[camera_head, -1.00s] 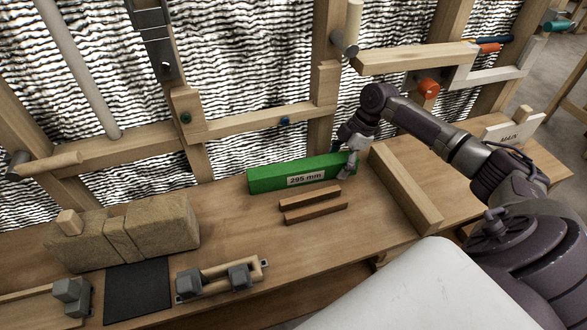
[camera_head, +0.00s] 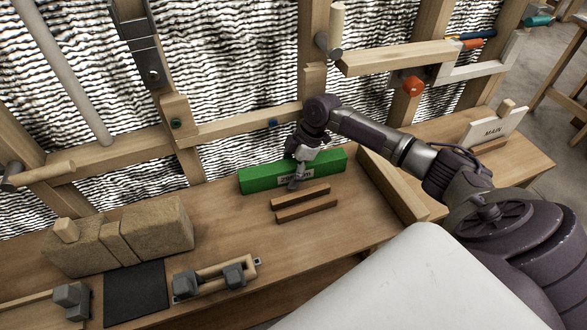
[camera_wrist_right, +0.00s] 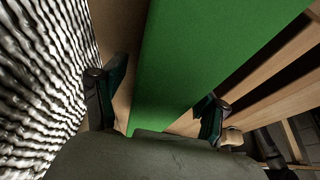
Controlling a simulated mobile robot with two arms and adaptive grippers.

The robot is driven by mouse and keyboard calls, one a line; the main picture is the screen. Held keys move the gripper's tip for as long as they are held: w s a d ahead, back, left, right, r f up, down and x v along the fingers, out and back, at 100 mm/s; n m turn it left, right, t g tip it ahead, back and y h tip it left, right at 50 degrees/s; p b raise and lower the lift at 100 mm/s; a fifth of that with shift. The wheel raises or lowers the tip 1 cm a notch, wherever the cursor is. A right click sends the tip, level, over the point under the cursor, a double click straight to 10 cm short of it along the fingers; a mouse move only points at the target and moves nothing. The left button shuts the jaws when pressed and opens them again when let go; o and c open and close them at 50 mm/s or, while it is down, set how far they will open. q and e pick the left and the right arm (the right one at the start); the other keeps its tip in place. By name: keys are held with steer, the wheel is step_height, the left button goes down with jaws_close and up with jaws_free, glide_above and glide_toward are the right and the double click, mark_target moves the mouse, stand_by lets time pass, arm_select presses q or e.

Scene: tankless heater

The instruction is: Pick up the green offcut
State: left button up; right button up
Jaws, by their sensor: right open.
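My right gripper (camera_head: 296,178) is over the middle of the offcut, pointing down. In the right wrist view the green offcut (camera_wrist_right: 195,60) runs between the two open fingers of my right gripper (camera_wrist_right: 160,105), one finger on each side. Gaps show between the fingers and the block; I cannot tell how far down the fingertips reach. My left gripper is not in view.
Two thin wooden strips (camera_head: 303,197) lie just in front of the offcut. A wooden bar (camera_head: 392,186) stands close to its right end. The stud wall with foil insulation (camera_head: 235,155) is close behind. Tan blocks (camera_head: 150,230) and a black mat (camera_head: 137,292) are at left.

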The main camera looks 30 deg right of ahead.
jaws_close()
stand_by(0.3)
steer(key=shift+r, duration=0.1)
